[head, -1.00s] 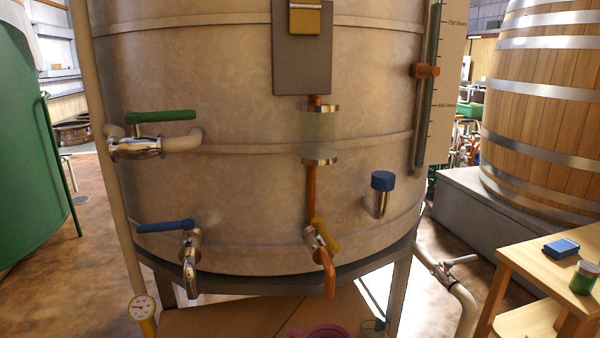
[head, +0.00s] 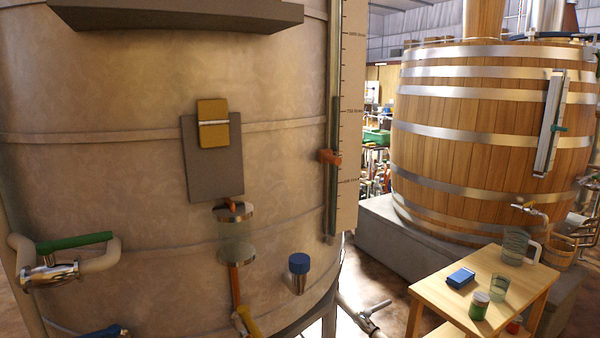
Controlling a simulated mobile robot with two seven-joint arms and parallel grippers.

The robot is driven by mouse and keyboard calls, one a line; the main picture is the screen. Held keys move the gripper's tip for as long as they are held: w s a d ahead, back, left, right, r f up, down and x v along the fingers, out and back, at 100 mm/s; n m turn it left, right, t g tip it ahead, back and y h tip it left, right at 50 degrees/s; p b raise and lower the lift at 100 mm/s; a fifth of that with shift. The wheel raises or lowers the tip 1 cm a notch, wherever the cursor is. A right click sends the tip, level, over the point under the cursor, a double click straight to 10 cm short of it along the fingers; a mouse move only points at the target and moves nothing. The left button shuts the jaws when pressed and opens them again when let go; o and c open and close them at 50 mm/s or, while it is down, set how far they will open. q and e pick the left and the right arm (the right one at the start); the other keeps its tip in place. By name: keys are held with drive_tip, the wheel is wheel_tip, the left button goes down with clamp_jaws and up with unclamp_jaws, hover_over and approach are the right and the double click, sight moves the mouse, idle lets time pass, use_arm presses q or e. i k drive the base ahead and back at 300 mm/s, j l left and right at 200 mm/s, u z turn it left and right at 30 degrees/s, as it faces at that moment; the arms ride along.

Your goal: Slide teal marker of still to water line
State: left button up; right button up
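A small teal marker (head: 558,129) sits on a pale upright gauge board (head: 549,125), about halfway up. The gauge is fixed to the front of a large wooden barrel-shaped vessel (head: 450,150) with metal hoops, at the right of the head view. A water line in that gauge is too small to make out. A nearer metal tank (head: 130,180) carries another gauge with a scale (head: 350,120) and an orange marker (head: 330,157) instead of a teal one. Neither of my grippers is in view.
A wooden table (head: 440,291) with a blue box (head: 461,277), a green jar (head: 479,306) and glass vessels (head: 515,246) stands before the wooden vessel. A grey plinth (head: 385,235) lies under that vessel. Taps and pipes stick out of the metal tank.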

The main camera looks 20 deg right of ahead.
sight(553, 128)
drive_tip(key=l+z, duration=0.15)
drive_tip(key=z, duration=0.45)
drive_tip(key=i+l+z, duration=0.75)
drive_tip(key=l, duration=0.2)
drive_tip(key=i+l+z, duration=0.15)
drive_tip(key=i+l, duration=0.75)
drive_tip(key=i, duration=0.15)
drive_tip(key=i+l, duration=0.25)
drive_tip(key=i+l+u, duration=0.1)
drive_tip(key=u, duration=0.25)
drive_tip(key=i+l+u, duration=0.1)
drive_tip(key=l+u, duration=0.55)
drive_tip(key=i+l+u, duration=0.15)
drive_tip(key=l, duration=0.35)
drive_tip(key=l+u, duration=0.15)
drive_tip(key=l, duration=0.35)
